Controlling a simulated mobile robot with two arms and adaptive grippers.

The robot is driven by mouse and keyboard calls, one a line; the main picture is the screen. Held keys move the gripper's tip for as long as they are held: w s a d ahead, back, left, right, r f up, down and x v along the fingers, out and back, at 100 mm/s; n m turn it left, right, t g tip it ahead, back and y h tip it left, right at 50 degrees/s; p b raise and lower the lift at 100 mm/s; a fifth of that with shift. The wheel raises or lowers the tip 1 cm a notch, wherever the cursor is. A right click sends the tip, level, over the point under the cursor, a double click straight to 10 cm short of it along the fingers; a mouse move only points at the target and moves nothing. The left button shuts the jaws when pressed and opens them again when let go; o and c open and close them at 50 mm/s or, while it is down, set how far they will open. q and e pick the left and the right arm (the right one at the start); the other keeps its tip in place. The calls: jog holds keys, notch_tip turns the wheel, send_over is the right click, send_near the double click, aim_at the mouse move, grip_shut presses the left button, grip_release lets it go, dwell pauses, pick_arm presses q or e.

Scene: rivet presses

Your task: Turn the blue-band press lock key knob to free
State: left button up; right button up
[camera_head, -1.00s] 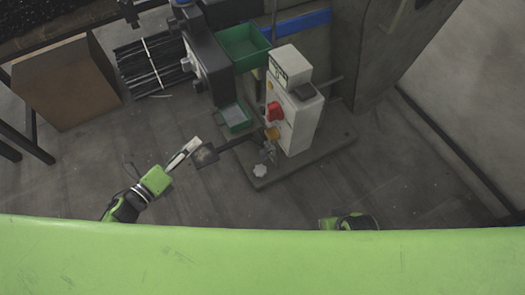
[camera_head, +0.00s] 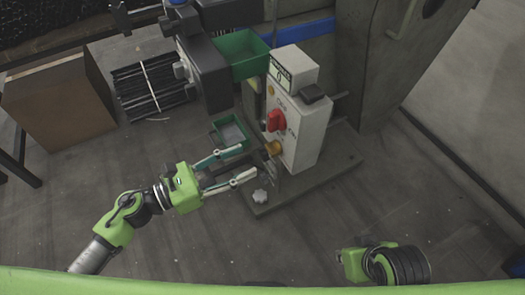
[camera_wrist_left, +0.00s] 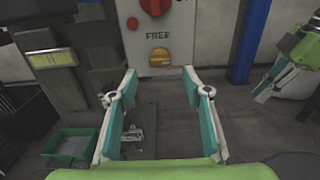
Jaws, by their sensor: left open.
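The white control box (camera_head: 304,122) of the press carries a red knob (camera_head: 276,120) and a yellow-orange knob (camera_head: 272,149) below it. In the left wrist view the word FREE stands between the red knob (camera_wrist_left: 155,5) and the yellow knob (camera_wrist_left: 159,57); which one is the lock key knob I cannot tell for sure. My left gripper (camera_head: 238,165) is open and empty, its fingers pointing at the box, just short of the yellow knob. In the wrist view its fingertips (camera_wrist_left: 161,74) sit either side below that knob. My right gripper (camera_head: 385,262) is low at the right, fingers hidden.
A blue band (camera_head: 305,32) crosses the press frame behind the box. A green bin (camera_head: 240,54) and a small green tray (camera_head: 232,133) are left of it. A pale star-shaped handle (camera_head: 260,196) is on the base plate. A brown box (camera_head: 62,103) stands at left.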

aim_at(268, 151)
pick_arm(q)
jog(key=x, duration=0.6)
jog(key=shift+w+d, duration=0.15)
jog(key=shift+d, duration=0.1)
jog(key=c, duration=1.1)
